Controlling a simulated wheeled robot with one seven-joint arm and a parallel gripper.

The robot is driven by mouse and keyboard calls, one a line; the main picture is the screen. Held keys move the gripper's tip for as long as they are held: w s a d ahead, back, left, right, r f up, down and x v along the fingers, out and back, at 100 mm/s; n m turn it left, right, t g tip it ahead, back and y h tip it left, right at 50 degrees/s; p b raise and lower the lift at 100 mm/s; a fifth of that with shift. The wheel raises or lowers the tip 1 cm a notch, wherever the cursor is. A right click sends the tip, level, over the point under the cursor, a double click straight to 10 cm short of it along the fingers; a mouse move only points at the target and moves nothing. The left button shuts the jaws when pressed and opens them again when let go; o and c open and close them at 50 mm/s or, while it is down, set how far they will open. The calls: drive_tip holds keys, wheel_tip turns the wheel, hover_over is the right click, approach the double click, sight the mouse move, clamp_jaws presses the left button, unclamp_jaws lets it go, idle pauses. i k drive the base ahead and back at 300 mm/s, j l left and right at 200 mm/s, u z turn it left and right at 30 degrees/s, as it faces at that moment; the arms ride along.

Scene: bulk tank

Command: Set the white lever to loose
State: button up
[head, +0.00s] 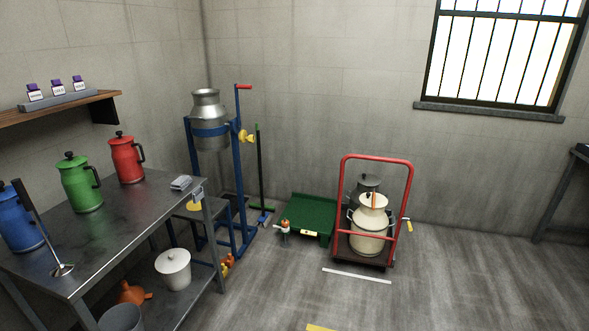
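No lever can be made out clearly as white. A small upright piece with a white and orange-red part (285,228) stands at the left edge of the green platform (308,212); it is too small to tell whether it is a lever or how it is set. A red-tipped handle (243,86) tops the blue stand (239,190), which holds a metal milk can (208,108). A yellow knob (247,137) sits on the stand's right side. A pale yellow handle (408,226) is at the right of the red trolley (376,158). My gripper is not in view.
Cream (368,243) and grey (369,182) cans stand on the trolley. A dark table (110,225) with red (126,158), green (80,184) and blue (20,222) jugs fills the left. A white pail (173,270) is on its lower shelf. Floor at front right is clear.

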sight(285, 230)
drive_tip(key=i+u, duration=0.1)
drive_tip(key=i, duration=1.15)
drive_tip(key=i+u, duration=0.15)
drive_tip(key=i, duration=1.05)
drive_tip(key=i+l+u, duration=0.15)
drive_tip(key=i, duration=0.5)
drive_tip(key=i+l+u, duration=0.1)
drive_tip(key=i, duration=0.5)
drive_tip(key=i+l+u, duration=0.15)
drive_tip(key=i, duration=0.15)
drive_tip(key=i+l+u, duration=0.1)
drive_tip(key=i, duration=0.2)
drive_tip(key=l, duration=0.05)
